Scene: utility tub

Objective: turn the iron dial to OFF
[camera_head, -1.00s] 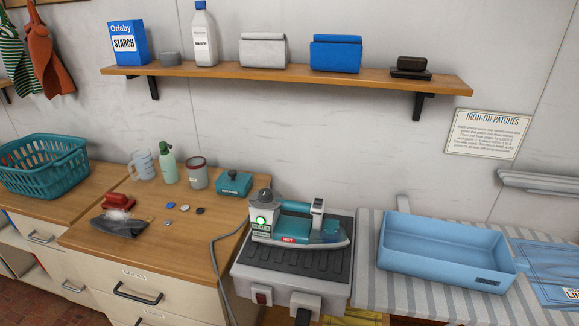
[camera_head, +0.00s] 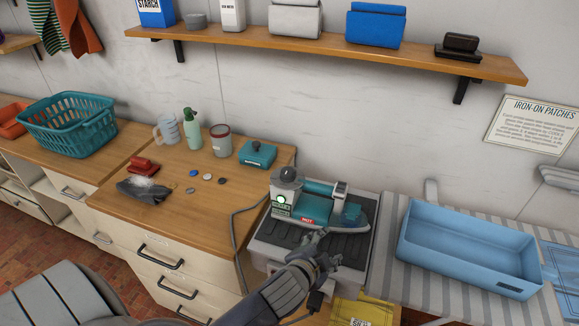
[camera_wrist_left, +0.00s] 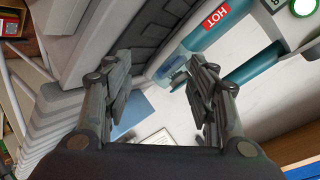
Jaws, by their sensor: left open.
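The teal and grey iron (camera_head: 300,217) rests on a grey stand (camera_head: 268,252) with a dark ribbed top. A rounded grey knob, seemingly the dial (camera_head: 288,175), sits on top of its left end; its setting is too small to read. A green light glows below the knob, and a red HOT label is on the iron's side. My left gripper (camera_head: 320,241) is open and empty in front of the iron, below and to the right of the knob. In the left wrist view, its spread fingers (camera_wrist_left: 158,85) show beside the iron's side (camera_wrist_left: 180,50); the dial cannot be made out there.
A blue tub (camera_head: 465,250) stands on a striped cover to the right. A grey cord runs down left of the stand. The wooden counter (camera_head: 165,215) holds a teal box (camera_head: 258,153), a mug, bottles and small discs. A shelf (camera_head: 330,52) hangs above.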

